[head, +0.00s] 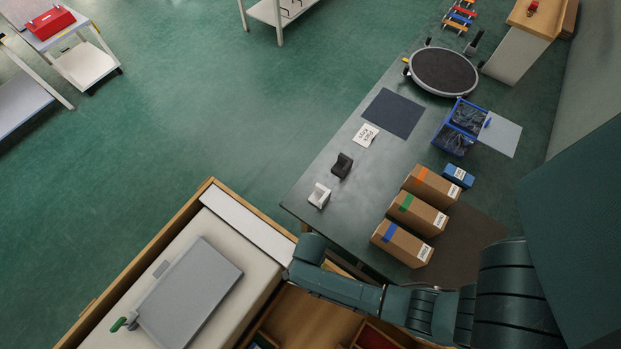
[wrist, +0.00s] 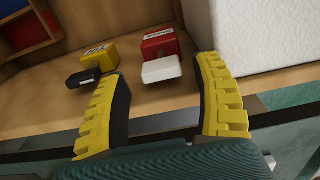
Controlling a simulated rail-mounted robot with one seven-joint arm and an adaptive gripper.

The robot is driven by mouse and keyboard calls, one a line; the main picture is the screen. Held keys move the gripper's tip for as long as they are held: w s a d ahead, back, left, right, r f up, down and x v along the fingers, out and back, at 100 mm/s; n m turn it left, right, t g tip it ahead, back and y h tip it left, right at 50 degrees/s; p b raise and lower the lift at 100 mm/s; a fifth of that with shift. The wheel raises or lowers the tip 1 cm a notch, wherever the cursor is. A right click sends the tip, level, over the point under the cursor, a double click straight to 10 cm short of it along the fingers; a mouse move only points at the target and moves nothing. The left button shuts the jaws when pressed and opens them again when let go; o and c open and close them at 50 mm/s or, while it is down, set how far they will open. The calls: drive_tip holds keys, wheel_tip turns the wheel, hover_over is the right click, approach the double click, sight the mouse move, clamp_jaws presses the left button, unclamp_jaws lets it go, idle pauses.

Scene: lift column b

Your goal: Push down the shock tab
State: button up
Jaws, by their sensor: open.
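In the wrist view a yellow block (wrist: 98,54) with a black tab (wrist: 83,78) at its front sits on a wooden shelf. To its right is a red block (wrist: 160,46) with a white tab (wrist: 161,69) at its front. Both blocks carry small labels that I cannot read, so I cannot tell which tab is the shock tab. My gripper (wrist: 162,72) is open and empty, its yellow ribbed fingers wide apart. The two tabs lie beyond it, with the white tab between the fingers in the picture. My gripper's fingers cannot be made out in the head view.
A white box-like body (wrist: 260,40) stands at the right in the wrist view, close to the right finger. A dark rail (wrist: 165,122) runs across below the shelf edge. In the head view a dark table (head: 335,225) holds cartons and a blue crate (head: 455,130).

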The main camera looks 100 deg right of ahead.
drive_tip(key=shift+r+p, duration=2.6)
drive_tip(key=shift+r, duration=0.15)
drive_tip(key=shift+f, duration=0.1)
